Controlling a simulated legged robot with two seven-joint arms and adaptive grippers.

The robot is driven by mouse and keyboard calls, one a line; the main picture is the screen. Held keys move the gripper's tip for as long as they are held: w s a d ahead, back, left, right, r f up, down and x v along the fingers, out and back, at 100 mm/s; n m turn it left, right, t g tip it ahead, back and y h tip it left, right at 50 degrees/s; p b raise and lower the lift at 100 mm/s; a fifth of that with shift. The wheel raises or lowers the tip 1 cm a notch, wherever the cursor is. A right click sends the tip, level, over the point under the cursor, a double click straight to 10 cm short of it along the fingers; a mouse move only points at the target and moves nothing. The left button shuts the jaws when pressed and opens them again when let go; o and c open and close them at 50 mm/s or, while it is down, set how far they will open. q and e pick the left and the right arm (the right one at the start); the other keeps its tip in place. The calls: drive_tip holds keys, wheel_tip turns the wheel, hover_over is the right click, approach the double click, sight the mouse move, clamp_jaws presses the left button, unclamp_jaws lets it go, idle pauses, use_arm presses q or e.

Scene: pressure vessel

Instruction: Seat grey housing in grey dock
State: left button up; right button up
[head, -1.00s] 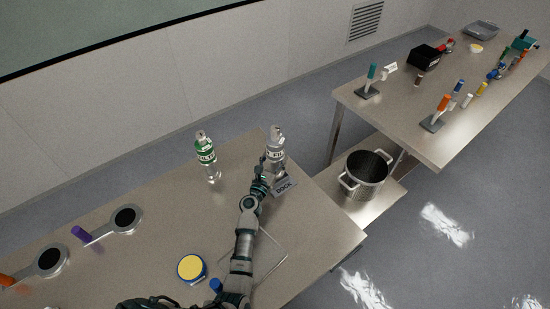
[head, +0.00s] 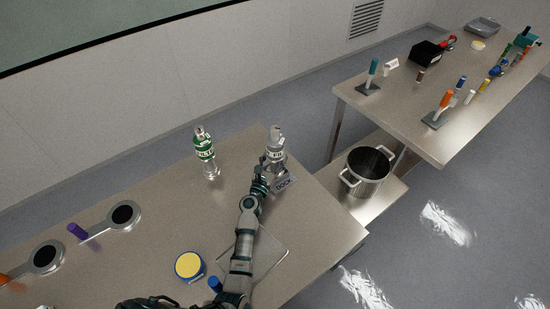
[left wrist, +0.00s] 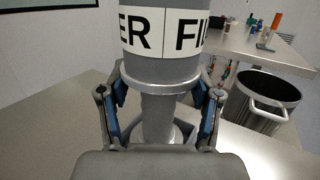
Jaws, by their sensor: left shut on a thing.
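The grey housing (head: 276,143) is an upright grey canister with a white lettered label, near the far right corner of the near table. It fills the top of the left wrist view (left wrist: 162,68). My left gripper (head: 262,186) is shut around its narrower neck below the label (left wrist: 158,118). The grey dock (head: 284,182), with a sign reading DOCK, is right beside and below the gripper. A round rim (left wrist: 178,133) shows under the neck in the left wrist view. Gripper and arm hide much of the contact, so I cannot tell if the housing is seated. My right gripper is out of view.
A green-labelled canister (head: 204,148) stands left of the housing. A blue tub with yellow top (head: 188,266) and a flat tray outline (head: 272,252) are nearer. A steel pot (head: 367,172) stands on a lower shelf to the right. Table between is clear.

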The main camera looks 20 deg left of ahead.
use_arm(q)
drive_tip(key=shift+f+b, duration=0.35)
drive_tip(key=shift+f, duration=0.1)
drive_tip(key=o, duration=1.5)
drive_tip(key=shift+s, duration=0.1)
drive_tip(key=shift+o, duration=1.2)
drive_tip(key=shift+f, duration=0.1)
drive_tip(key=shift+f, duration=0.1)
